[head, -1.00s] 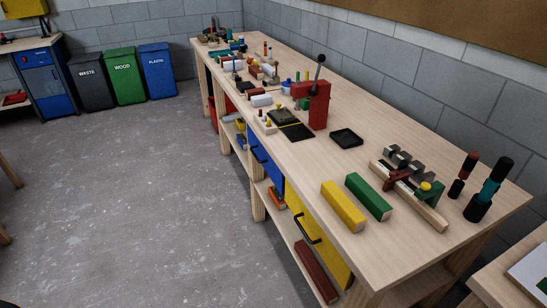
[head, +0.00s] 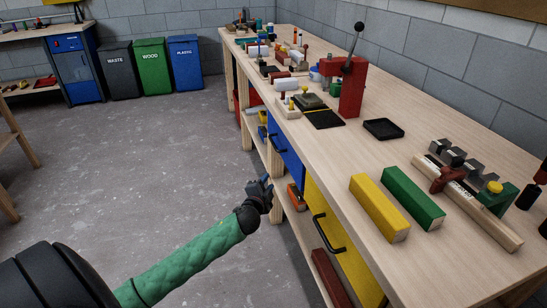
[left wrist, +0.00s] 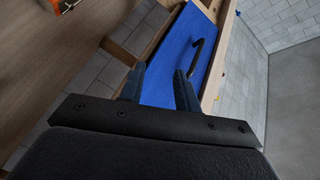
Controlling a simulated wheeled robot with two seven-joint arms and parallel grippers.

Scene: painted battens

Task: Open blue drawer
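The blue drawer (head: 284,150) is under the workbench top, left of a yellow drawer, and looks shut. Its dark bar handle (head: 277,144) shows on its front. In the left wrist view the blue drawer front (left wrist: 178,62) lies beyond my fingers, with the handle (left wrist: 196,57) upper right of them. My left gripper (head: 266,184) is in front of the bench, nearer to me than the drawer and apart from the handle. In the left wrist view my left gripper (left wrist: 160,82) shows two spread fingers with nothing between them. My right gripper is not in view.
The yellow drawer (head: 343,249) with its black handle is beside the blue one. A lower shelf holds an orange tool (head: 296,197). The bench top (head: 330,155) carries yellow and green battens and a red press (head: 352,88). The floor left of the bench is clear.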

